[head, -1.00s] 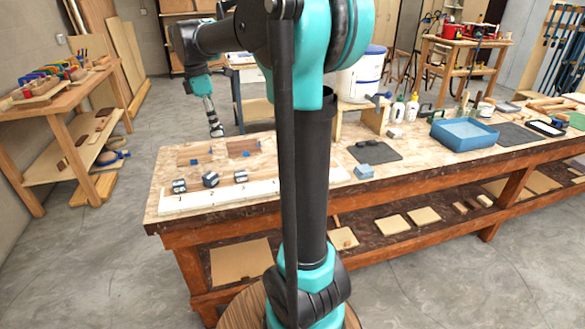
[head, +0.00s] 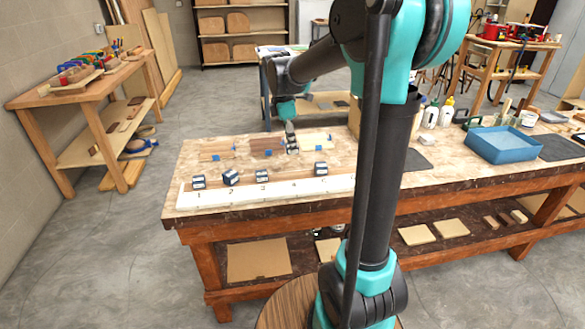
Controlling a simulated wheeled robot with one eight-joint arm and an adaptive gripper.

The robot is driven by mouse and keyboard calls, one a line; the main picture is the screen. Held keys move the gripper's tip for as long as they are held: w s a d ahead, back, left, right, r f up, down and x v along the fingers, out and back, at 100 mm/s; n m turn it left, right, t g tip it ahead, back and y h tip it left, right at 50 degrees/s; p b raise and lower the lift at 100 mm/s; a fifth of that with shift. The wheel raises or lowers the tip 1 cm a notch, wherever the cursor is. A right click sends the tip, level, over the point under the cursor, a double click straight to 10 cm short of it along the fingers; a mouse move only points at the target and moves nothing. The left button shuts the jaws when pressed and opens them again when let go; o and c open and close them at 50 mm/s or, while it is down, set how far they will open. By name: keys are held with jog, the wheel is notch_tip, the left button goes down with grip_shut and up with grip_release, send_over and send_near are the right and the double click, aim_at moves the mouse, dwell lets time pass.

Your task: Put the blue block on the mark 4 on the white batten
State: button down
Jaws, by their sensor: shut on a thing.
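The white batten (head: 275,193) lies along the table's front edge with numbered marks. Its right end is hidden behind my arm. Dark blue-grey blocks with pale faces stand along it: one by mark 1 (head: 198,182), a tilted one by mark 2 (head: 231,177), one by mark 3 (head: 262,176), and one (head: 320,169) right of mark 4. Mark 4 (head: 294,185) has no block on it. My gripper (head: 291,146) is behind the batten, pointing down, roughly in line with mark 4 in the picture. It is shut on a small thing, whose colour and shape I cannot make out.
Thin wooden pieces with blue patches (head: 217,153) lie along the table's back edge, near my gripper. A blue tray (head: 502,145) and glue bottles (head: 446,112) stand to the right. My arm's column hides part of the table. Bare tabletop lies between batten and wooden pieces.

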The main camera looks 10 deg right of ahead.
aim_at(293, 176)
notch_tip(293, 176, down, 10)
jog(key=shift+a+r, duration=0.1)
jog(key=shift+r, duration=0.05)
dwell(0.3)
jog(key=c, duration=1.1)
grip_release()
jog(key=shift+o, duration=0.2)
jog(key=r, duration=0.4)
jog(key=a+r, duration=0.1)
jog(key=r, duration=0.6)
jog(key=shift+a+r, duration=0.3)
jog(key=shift+a, duration=0.05)
jog(key=s+d+f+m+t+y, duration=0.1)
jog(key=s+d+f+m+t, duration=0.1)
jog(key=s+f+m, duration=0.6)
jog(key=s+d+f+m+t, duration=0.2)
jog(key=s+d+f+m, duration=0.2)
jog(key=s+f+m, duration=0.5)
jog(key=s+m, duration=0.1)
jog(key=s, duration=0.4)
jog(key=shift+y, duration=0.4)
